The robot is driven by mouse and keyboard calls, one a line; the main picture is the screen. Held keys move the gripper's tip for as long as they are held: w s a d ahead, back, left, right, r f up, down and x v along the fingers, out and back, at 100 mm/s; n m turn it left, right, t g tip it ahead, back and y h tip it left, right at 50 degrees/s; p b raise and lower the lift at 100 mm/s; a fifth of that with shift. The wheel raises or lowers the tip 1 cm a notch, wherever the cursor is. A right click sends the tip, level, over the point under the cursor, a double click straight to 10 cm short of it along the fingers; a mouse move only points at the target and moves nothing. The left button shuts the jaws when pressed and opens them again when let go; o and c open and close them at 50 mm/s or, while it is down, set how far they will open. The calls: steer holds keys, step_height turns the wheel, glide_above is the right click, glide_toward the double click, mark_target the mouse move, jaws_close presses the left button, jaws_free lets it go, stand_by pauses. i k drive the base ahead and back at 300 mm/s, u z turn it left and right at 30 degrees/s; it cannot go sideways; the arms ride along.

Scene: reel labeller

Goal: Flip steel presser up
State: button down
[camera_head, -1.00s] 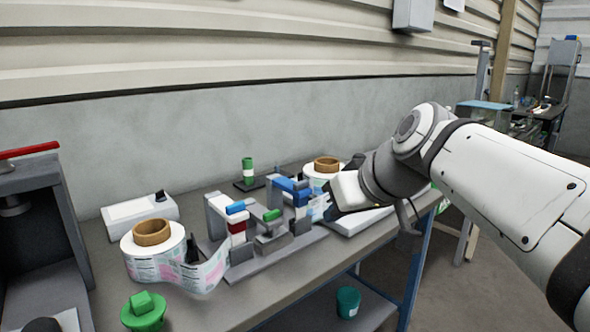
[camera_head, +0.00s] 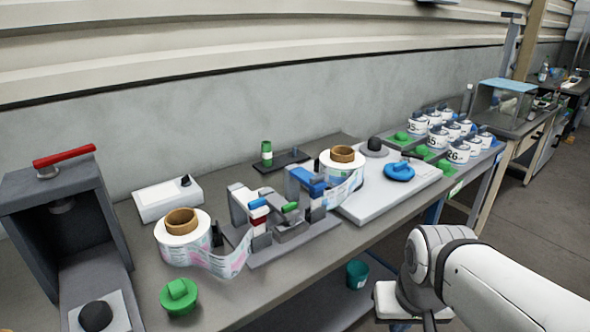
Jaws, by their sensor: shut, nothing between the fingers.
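The reel labeller (camera_head: 272,254) stands on the bench in the middle of the view. It has grey upright parts, blue, red and white blocks, and a low grey central piece (camera_head: 291,228) with a green tab (camera_head: 290,206) above it. I cannot tell for sure which grey part is the steel presser. A label strip (camera_head: 225,264) runs to it from a reel (camera_head: 182,234) on its left, and another reel (camera_head: 342,160) stands behind it on the right. My gripper (camera_head: 388,300) is at the lower right, apart from the labeller and in front of the bench. Its fingers are mostly hidden.
A grey press with a red lever (camera_head: 65,156) stands at left. A green knob (camera_head: 179,296) lies in front of the left reel. A white board with a blue knob (camera_head: 399,171) and several numbered reels (camera_head: 437,138) are at right. A teal cup (camera_head: 357,274) sits on the lower shelf.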

mark_target(286, 210)
steer(key=z, duration=1.95)
steer(key=k, duration=1.2)
steer(key=u, duration=1)
steer(key=i, duration=1)
steer(key=u, duration=0.05)
